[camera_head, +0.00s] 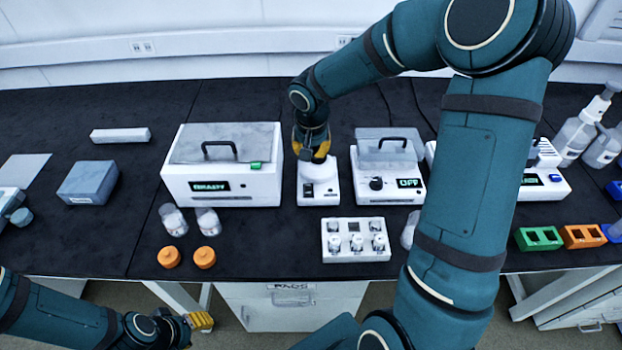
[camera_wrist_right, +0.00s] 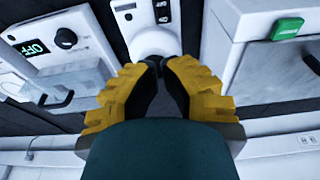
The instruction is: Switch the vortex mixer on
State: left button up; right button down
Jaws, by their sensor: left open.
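The vortex mixer (camera_head: 319,189) is a narrow white unit between two larger instruments, with small dark controls on its front. Its switch state is too small to tell. My left gripper (camera_head: 203,320) is open and empty, low in front of the bench.
A white instrument with a lit display (camera_head: 222,190) stands left of the mixer. Another reading OFF (camera_head: 388,186) stands right, close by. A white vial block (camera_head: 356,256) lies in front. Vials and orange caps (camera_head: 169,257) sit front left. My right arm hides part of the bench.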

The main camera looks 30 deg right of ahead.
aim_at(311, 183)
jog(key=shift+f, duration=0.1)
jog(key=f+b, duration=0.1)
jog(key=f, duration=0.3)
jog(key=w+d+f+b, duration=0.1)
jog(key=f, duration=0.4)
jog(key=w+f+b, duration=0.1)
jog(key=f, duration=0.3)
jog(key=shift+w+d+f, duration=0.1)
jog(key=shift+d+f, duration=0.1)
jog(key=shift+f, duration=0.15)
